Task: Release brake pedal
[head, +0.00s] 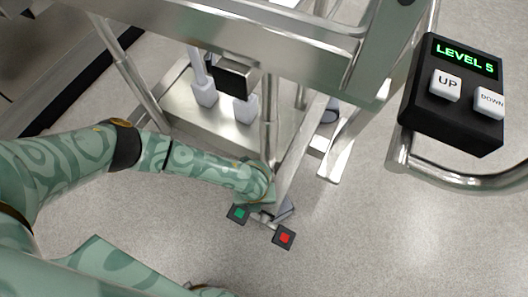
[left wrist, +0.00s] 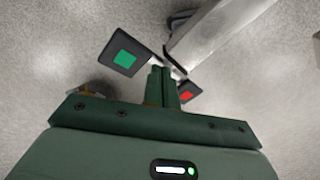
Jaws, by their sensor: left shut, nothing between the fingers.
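The brake pedal has two dark square pads near the floor, one with a green square (head: 238,213) and one with a red square (head: 284,237). In the left wrist view the green pad (left wrist: 124,58) is at upper left and the red pad (left wrist: 186,95) is right of the fingers. My left gripper (head: 264,210) reaches down between the pads, its fingers (left wrist: 161,84) shut and empty. It partly hides the bar joining the pads. Whether the fingertips touch the pedal I cannot tell. My right gripper is not in view.
A metal frame (head: 215,38) with posts and a lower shelf (head: 225,130) stands just beyond the pedal. A black control box (head: 455,125) reading "LEVEL 5", with UP and DOWN buttons, is on a rail at the right. The speckled floor (head: 350,240) right of the pedal is clear.

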